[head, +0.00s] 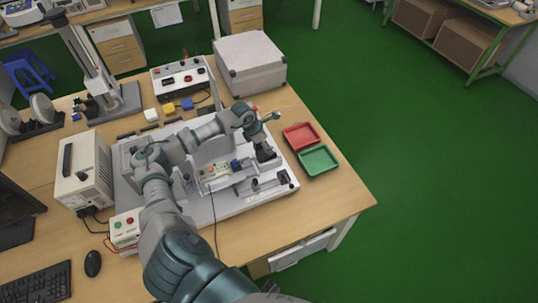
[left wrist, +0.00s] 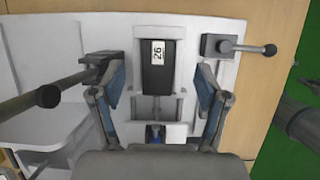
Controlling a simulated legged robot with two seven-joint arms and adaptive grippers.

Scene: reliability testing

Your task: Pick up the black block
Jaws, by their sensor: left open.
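The black block (left wrist: 156,76) carries a white label reading "26" and sits in a white holder of the test fixture in the left wrist view. In the head view, the block (head: 266,155) shows small and dark below my left gripper (head: 262,132). In the left wrist view, my left gripper (left wrist: 161,82) is open, with one finger to each side of the block and visible gaps between. The gripper holds nothing. The block's lower sides are hidden in the holder. My right gripper is not in view.
A lever with a round knob (left wrist: 269,50) stands right of the block, and another dark knobbed rod (left wrist: 48,96) is at left. Red (head: 301,136) and green (head: 318,160) trays lie right of the fixture. A white case (head: 250,66) stands behind.

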